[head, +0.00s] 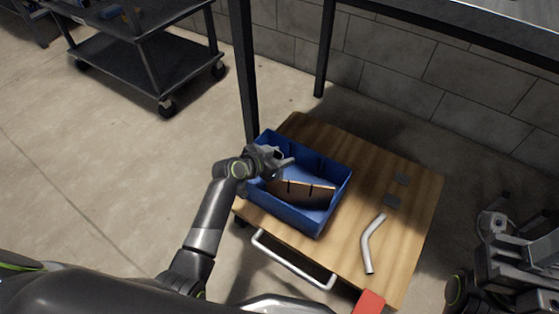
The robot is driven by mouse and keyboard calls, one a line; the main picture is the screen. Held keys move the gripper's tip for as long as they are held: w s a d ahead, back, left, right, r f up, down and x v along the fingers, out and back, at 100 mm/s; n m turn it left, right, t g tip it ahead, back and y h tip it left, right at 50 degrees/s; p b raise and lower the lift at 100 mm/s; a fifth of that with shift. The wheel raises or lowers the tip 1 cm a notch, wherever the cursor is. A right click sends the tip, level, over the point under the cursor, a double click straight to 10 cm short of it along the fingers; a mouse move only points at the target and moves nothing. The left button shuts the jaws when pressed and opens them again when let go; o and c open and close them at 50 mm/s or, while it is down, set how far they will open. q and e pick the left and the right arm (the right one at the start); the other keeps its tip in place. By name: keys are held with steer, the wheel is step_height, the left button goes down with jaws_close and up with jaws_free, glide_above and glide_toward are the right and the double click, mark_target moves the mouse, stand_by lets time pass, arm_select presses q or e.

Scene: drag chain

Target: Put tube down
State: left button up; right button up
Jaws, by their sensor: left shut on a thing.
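A bent silver tube (366,248) lies on the wooden top of a low cart (415,215), to the right of a blue bin (309,222). My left gripper (283,163) is over the left rear part of the bin, apart from that tube. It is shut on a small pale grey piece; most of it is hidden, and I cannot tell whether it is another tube. A brown divider or board (300,192) is inside the bin. My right gripper (495,225) is at the right edge, beside the cart; its jaws are unclear.
Two small grey plates (392,201) lie on the cart behind the tube. A red block (369,301) is at its front edge, and a silver handle (290,262) is at its front left. A table leg (243,65) stands behind the bin. A black trolley (145,60) is at the upper left.

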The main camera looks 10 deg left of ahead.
arm_select(q)
steer(key=shift+f, duration=0.15)
steer(key=o, duration=1.1)
steer(key=shift+c, duration=0.2)
